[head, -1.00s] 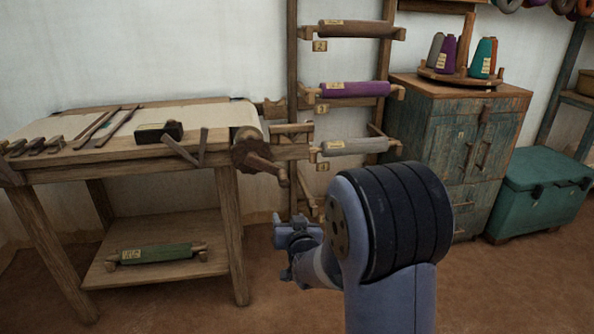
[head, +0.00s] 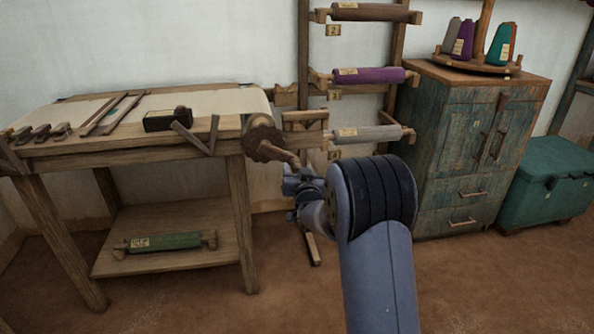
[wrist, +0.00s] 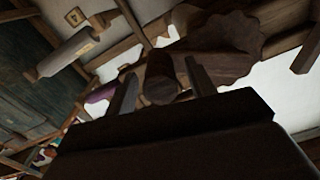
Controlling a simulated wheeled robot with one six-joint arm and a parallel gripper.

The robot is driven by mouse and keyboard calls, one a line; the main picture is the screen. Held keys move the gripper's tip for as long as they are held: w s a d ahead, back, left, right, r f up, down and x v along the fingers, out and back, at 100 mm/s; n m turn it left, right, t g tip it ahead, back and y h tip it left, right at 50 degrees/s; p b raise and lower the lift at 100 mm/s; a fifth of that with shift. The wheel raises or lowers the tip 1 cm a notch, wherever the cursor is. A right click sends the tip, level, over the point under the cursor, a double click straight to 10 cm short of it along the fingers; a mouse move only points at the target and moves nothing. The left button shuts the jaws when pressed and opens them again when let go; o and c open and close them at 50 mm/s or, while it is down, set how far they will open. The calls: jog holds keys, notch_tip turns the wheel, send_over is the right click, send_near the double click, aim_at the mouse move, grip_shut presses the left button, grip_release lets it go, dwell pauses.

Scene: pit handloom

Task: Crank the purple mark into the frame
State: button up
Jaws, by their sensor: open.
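A dark round wooden wheel with a crank handle (head: 284,155) sits at the right end of the loom table (head: 232,150), beside the roll of pale cloth (head: 215,100). My gripper (head: 292,175) is open at the handle's end. In the wrist view the two fingers of my gripper (wrist: 160,76) stand apart, with the round end of the crank handle (wrist: 161,88) showing between them. I cannot tell whether they touch it. A small black box-like frame (head: 167,119) lies on the cloth. I see no purple mark on the visible cloth.
A wall rack right of the table holds rollers, among them a purple one (head: 375,75) and a grey one (head: 370,134). A green roller (head: 165,241) lies on the lower shelf. A cabinet (head: 470,140) and a teal chest (head: 545,185) stand right. The floor in front is clear.

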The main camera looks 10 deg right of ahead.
jog(key=shift+w, duration=0.7)
grip_shut()
